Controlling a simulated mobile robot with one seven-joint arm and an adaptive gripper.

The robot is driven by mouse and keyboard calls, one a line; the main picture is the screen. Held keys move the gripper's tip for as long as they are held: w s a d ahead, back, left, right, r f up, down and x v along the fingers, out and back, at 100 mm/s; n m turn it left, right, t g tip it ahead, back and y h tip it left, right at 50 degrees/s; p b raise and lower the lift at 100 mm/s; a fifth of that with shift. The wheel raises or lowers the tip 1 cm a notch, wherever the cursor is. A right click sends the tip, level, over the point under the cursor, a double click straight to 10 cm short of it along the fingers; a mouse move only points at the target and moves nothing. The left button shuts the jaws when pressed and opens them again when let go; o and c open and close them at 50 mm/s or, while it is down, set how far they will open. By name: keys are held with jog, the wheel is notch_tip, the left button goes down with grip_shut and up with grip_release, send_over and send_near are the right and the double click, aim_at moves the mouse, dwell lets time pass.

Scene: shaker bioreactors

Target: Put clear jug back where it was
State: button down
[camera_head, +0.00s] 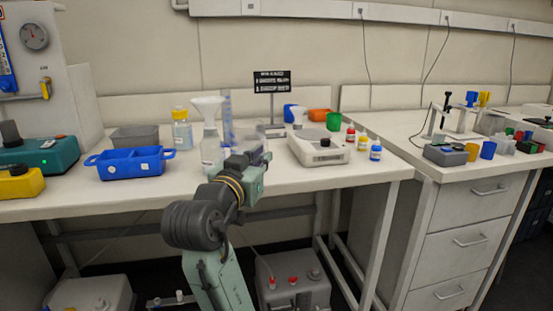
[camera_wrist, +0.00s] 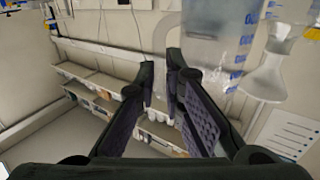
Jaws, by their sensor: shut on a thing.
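The clear jug (camera_wrist: 212,45) is see-through with blue markings. It fills the top of the wrist view, right of centre, with its pale handle curving down beside the fingers. My gripper (camera_wrist: 163,78) is shut on it, apparently at the handle; the exact contact is hard to see through the clear plastic. Whether the jug touches the bench cannot be told.
Left of my gripper stand a white funnel (camera_head: 208,108), a yellow-capped bottle (camera_head: 181,134) and a blue tray (camera_head: 131,164). Right are a white balance-like device (camera_head: 319,149) and small bottles (camera_head: 375,150). Bare bench (camera_head: 290,178) shows in front of the device.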

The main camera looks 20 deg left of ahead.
jog(key=shift+w+a+f+p, duration=0.1)
jog(key=shift+w+f+p, duration=0.7)
jog(key=shift+w, duration=1.9)
jog(key=shift+w+a+f+p, duration=0.1)
jog(key=shift+w+f+p, duration=0.65)
jog(key=shift+w, duration=1.9)
jog(key=shift+w+a+f+p, duration=0.1)
jog(key=shift+w+f+p, duration=0.7)
jog(key=shift+w, duration=1.9)
jog(key=shift+f, duration=0.1)
jog(key=shift+f, duration=0.15)
jog(key=c, duration=1.7)
grip_release()
